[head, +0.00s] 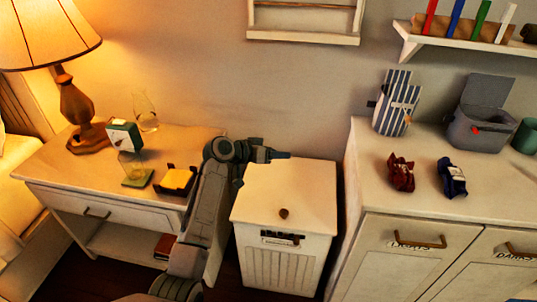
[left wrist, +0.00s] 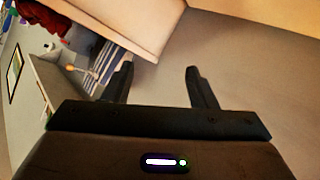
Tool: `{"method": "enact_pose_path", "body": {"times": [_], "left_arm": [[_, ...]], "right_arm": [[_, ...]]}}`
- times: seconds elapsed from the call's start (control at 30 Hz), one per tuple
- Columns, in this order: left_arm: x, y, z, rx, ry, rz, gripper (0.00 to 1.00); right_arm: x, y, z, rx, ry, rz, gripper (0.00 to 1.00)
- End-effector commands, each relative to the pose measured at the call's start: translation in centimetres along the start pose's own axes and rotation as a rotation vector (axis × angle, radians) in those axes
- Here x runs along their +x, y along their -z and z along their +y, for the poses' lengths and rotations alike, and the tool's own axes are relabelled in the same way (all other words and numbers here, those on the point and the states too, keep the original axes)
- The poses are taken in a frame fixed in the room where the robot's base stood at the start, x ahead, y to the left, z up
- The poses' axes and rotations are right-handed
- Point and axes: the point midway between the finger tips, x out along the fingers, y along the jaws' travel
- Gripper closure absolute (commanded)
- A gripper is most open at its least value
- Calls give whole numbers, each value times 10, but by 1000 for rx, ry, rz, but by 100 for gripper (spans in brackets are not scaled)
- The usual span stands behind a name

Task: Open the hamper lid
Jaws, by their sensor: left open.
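The hamper (head: 277,258) is a white box standing on the floor between the nightstand and the cabinet. Its flat white lid (head: 295,190) is down, with a small brown knob (head: 284,213) near the front edge. My left gripper (head: 288,155) is above the back left part of the lid, pointing right, apart from the knob. In the left wrist view my left gripper (left wrist: 160,82) shows two spread fingers with nothing between them. My right gripper is not in either view.
A nightstand (head: 60,178) with a lamp (head: 75,105), glassware and small boxes stands left. A white cabinet (head: 430,215) at right holds a striped box (head: 396,103), a grey bin (head: 478,125), and red and blue bundles. A wall shelf (head: 470,42) hangs above.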

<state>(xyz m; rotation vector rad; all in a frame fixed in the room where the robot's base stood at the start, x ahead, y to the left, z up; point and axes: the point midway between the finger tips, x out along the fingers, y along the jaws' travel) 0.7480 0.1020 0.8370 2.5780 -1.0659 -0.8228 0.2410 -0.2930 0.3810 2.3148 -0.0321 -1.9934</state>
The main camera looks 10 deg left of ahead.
Motion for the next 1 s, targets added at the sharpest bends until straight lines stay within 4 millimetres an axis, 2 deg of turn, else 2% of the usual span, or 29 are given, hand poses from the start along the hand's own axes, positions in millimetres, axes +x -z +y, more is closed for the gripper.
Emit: {"method": "enact_pose_path", "body": {"times": [0.1, 0.23, 0.77, 0.87, 0.97, 1.0], "left_arm": [[-18, -1, -1, 1, 1, 0, 48], [-28, 0, 0, 1, 0, -1, 48], [-31, -5, 0, -2, 4, -6, 48], [-36, -28, -2, -7, 30, -36, 48], [-48, -76, -4, -18, 87, -98, 48], [-56, -98, -4, -22, 117, -128, 48]], "right_arm": [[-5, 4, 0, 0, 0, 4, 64], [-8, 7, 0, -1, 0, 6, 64], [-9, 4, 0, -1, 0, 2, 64], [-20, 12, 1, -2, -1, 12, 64], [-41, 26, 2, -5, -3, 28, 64], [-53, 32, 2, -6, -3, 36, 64]]}}
